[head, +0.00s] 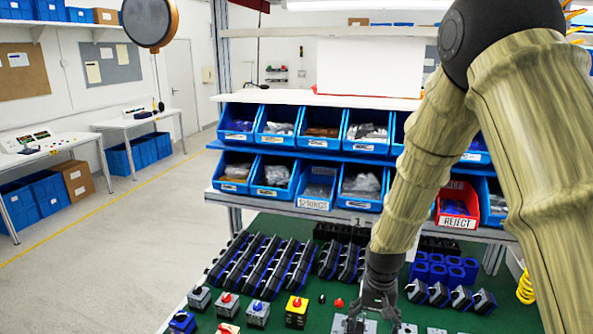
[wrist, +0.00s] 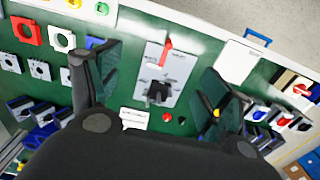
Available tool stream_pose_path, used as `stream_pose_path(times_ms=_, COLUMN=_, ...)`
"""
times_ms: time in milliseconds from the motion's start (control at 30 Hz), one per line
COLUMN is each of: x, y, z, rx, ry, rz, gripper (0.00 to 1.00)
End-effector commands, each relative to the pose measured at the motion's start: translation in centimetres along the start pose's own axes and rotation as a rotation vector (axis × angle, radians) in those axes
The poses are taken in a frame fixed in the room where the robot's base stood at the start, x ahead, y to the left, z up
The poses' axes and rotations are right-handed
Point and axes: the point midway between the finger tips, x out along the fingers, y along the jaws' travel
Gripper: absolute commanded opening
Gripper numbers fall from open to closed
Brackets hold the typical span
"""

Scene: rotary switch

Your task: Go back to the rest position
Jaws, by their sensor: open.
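My gripper (head: 375,299) hangs low over the green work mat at the front of the bench in the head view, under my sleeved arm. In the wrist view my gripper (wrist: 160,73) is open, its two fingers wide apart. Between them, beyond the fingertips, lies a grey plate (wrist: 180,68) with a red lever (wrist: 166,50) and a black part (wrist: 157,92) on it. Nothing is seen held. In the head view the gripper partly hides the plate.
Switches stand nearby, including a yellow box with a red knob (head: 296,312). Rows of black and blue parts (head: 265,262) lie behind them. Blue bins (head: 276,177) and a red reject bin (head: 457,205) line the shelves behind. The floor at left is clear.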

Motion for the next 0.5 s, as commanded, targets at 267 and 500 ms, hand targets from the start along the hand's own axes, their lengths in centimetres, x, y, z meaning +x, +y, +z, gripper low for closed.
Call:
stream_pose_path(times_ms=267, x=6.1, y=1.2, z=2.6, rx=-0.023, ry=-0.008, rz=-0.002, gripper=0.78)
stream_pose_path(times_ms=500, x=13.8, y=2.8, z=6.7, rx=-0.057, ry=-0.012, rz=-0.005, gripper=0.78)
